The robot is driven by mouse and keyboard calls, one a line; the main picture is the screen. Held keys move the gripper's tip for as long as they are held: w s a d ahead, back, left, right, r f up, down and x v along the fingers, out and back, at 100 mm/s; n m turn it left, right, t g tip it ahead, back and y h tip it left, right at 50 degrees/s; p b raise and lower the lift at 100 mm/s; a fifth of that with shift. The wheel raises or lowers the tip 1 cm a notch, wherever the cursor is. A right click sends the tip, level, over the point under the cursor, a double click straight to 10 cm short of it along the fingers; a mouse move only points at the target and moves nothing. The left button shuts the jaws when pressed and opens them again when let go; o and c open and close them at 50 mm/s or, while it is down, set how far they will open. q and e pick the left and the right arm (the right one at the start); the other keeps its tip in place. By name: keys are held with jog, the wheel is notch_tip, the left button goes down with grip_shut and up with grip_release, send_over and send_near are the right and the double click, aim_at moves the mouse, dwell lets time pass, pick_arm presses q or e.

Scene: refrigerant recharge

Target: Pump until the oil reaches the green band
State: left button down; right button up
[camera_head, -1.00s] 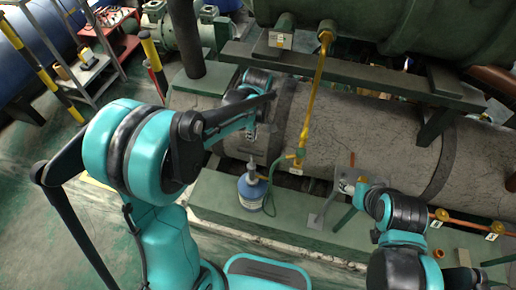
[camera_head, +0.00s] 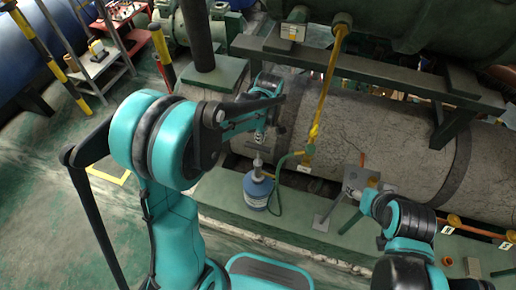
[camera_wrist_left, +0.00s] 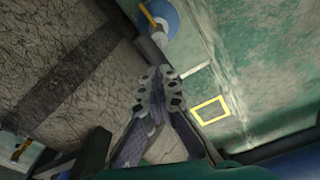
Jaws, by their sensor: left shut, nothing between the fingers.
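A blue oil container (camera_head: 258,192) with a grey pump top (camera_head: 257,163) stands upright on the green plinth beside the big grey cylinder. A thin green hose runs from it to the yellow pipe (camera_head: 324,92). My left gripper (camera_head: 261,137) is shut and empty, just above the pump top and seemingly apart from it. In the left wrist view the shut fingertips (camera_wrist_left: 160,78) point towards the blue container (camera_wrist_left: 163,18), with a gap between. My right gripper (camera_head: 355,190) is by a small grey box; its fingers are too small to read. No green band or oil level can be made out.
The grey cylinder (camera_head: 395,135) lies behind the container, under a dark green beam (camera_head: 360,68). Orange pipes (camera_head: 480,228) run at the right. A dark post (camera_head: 198,35) stands at the back left. The green plinth (camera_head: 300,235) is fairly clear in front.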

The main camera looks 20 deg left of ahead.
aim_at(258, 154)
pick_arm(q)
jog(key=shift+a+f+b, duration=0.1)
jog(key=shift+f+b, duration=0.6)
jog(key=shift+f, duration=0.65)
notch_tip(258, 154, down, 8)
jog(key=b, duration=0.6)
jog(key=shift+r, duration=0.25)
jog(key=shift+r+p, duration=0.25)
jog(key=shift+p, duration=0.05)
jog(key=d, duration=0.1)
jog(key=s+d+r, duration=0.1)
jog(key=shift+s+d+p, duration=0.1)
jog(key=shift+d+p, duration=0.2)
jog(key=shift+d, duration=0.1)
